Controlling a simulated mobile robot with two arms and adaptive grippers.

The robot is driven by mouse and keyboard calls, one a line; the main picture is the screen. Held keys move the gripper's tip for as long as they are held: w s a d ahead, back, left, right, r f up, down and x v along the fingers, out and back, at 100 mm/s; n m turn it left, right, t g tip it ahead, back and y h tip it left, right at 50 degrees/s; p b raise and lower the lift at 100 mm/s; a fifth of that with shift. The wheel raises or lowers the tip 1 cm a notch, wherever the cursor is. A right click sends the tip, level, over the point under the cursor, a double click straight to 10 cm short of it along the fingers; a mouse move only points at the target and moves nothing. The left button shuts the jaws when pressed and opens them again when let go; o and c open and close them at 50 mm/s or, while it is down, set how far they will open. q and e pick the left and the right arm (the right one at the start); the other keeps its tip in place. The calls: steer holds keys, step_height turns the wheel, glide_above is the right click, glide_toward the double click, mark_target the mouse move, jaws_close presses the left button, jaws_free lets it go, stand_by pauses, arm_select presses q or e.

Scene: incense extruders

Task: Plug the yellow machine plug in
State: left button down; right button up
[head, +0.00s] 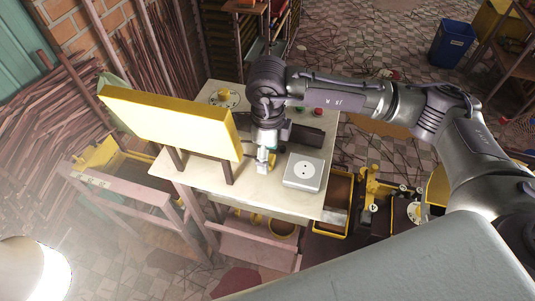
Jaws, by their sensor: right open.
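A white wall-type socket box (303,172) with a round two-hole outlet lies face up on the pale table (190,178), near its front right. My right gripper (266,150) points down over the table, just left of the socket box. It is open. A small pale piece with a yellow edge (263,163) is right at its fingertips; it may be the plug, but it is too small to tell. I cannot tell whether the fingers touch it. My left gripper is not in view.
A large yellow panel (175,122) stands on dark legs at the table's left, close to my right gripper. A round pale disc with a yellow centre (224,98) lies behind it. Red and green buttons (318,112) sit at the back right. Yellow-rimmed bins stand below.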

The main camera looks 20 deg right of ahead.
steer(key=shift+f, duration=0.4)
steer(key=c, duration=1.2)
steer(key=shift+o, duration=0.2)
steer(key=shift+r, duration=0.15)
step_height(320, 180, up, 4)
steer(key=shift+r+p, duration=0.1)
steer(key=shift+p, duration=0.65)
steer(key=s+d+r+p, duration=0.1)
steer(key=s+d+r, duration=0.1)
steer(key=s, duration=0.3)
steer(key=s+d+r, duration=0.2)
steer(key=s+r, duration=0.2)
steer(key=s, duration=0.2)
steer(key=shift+r+p, duration=0.3)
steer(key=shift+p, duration=0.1)
steer(key=shift+d, duration=0.1)
